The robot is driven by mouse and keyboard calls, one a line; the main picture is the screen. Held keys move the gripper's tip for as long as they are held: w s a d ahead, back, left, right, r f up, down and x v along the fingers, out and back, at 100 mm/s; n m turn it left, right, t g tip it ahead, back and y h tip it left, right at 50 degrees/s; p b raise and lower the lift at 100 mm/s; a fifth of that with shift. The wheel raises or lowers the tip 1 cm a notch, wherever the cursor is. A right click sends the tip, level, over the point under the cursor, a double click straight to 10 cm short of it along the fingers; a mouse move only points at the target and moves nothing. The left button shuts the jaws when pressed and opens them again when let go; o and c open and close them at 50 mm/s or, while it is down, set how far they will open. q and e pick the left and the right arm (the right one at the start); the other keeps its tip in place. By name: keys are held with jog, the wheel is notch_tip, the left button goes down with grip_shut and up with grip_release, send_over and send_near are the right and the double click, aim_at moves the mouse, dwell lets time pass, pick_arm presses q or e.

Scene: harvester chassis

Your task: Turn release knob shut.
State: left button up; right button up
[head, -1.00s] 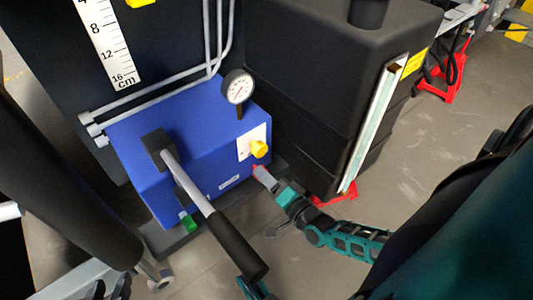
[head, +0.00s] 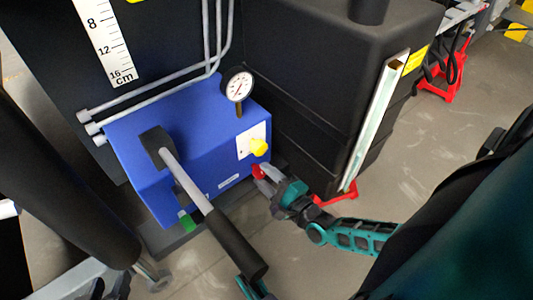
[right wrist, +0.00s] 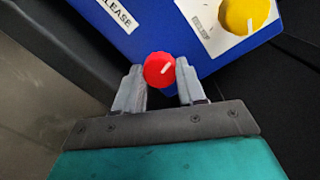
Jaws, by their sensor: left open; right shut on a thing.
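The red release knob (head: 258,171) sits low on the front face of the blue pump block (head: 208,165). In the right wrist view the red knob (right wrist: 159,69) shows its round face with a short white mark slanting up to the right. My right gripper (head: 266,178) is shut on it, with one grey finger on each side in the right wrist view (right wrist: 161,88). A white label reading "RELEASE" (right wrist: 116,12) is on the blue face there. My left gripper (head: 252,288) is open, only partly visible at the bottom edge near the lever's grip.
A yellow knob (head: 259,147) on a white plate is just above the red one. A pump lever with black grip (head: 235,243) slopes across the front. A gauge (head: 238,86) stands on top. A black tank (head: 310,100) is close on the right.

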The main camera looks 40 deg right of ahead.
jog(key=shift+w+m, duration=0.1)
jog(key=shift+m, duration=1.4)
jog(key=o, duration=1.1)
jog(key=shift+c, duration=0.2)
